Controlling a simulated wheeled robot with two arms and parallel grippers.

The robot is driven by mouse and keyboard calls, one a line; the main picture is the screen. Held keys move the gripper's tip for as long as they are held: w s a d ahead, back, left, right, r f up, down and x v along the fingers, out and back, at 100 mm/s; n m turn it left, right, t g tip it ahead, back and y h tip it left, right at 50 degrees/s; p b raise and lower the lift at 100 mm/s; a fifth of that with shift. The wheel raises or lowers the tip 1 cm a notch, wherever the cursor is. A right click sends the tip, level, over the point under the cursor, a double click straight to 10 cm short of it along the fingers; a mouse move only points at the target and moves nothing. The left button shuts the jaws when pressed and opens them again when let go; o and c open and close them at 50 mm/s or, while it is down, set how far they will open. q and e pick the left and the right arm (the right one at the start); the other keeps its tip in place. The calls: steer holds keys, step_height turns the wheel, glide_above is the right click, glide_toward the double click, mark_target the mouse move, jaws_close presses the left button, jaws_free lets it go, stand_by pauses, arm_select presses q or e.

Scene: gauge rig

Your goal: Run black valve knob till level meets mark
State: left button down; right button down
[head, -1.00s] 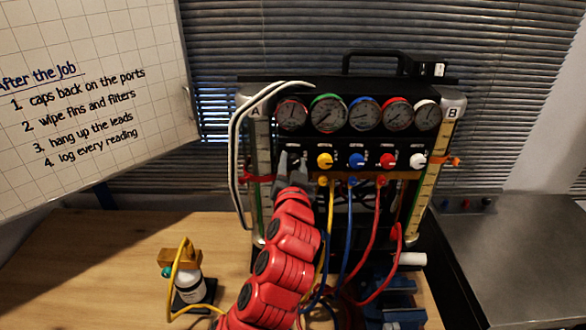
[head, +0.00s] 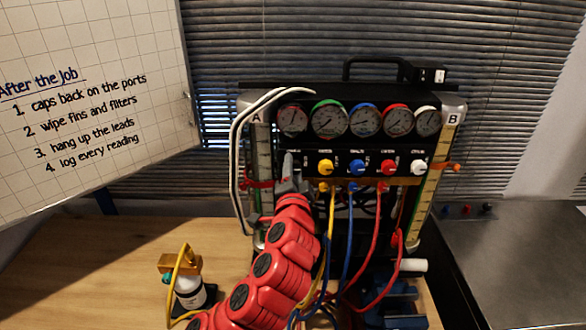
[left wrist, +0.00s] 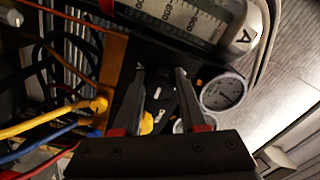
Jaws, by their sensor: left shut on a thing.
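The black valve knob (left wrist: 157,93) is at the left end of the knob row on the gauge rig; in the head view my gripper covers it. My left gripper (head: 289,170) is shut on it, and one finger shows edge-on. The left wrist view shows both fingers (left wrist: 160,80) around the dark knob, with a white mark between them. Sight tube A (head: 263,150) stands just left of the knob, with a red marker clip (head: 258,184) on it. The liquid level in tube A is too small to tell. My right gripper is not in view.
Yellow (head: 325,168), blue (head: 357,167), red (head: 388,167) and white (head: 418,167) knobs sit to the right, below several gauges. Sight tube B (head: 428,195) has an orange clip (head: 454,166). Hoses hang below. A small bottle (head: 189,289) stands on the wooden table.

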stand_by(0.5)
arm_select(q)
steer(key=shift+c, duration=2.2)
jaws_free()
steer(key=s+p, duration=1.4)
steer(key=s, duration=0.3)
steer(key=shift+s, duration=0.2)
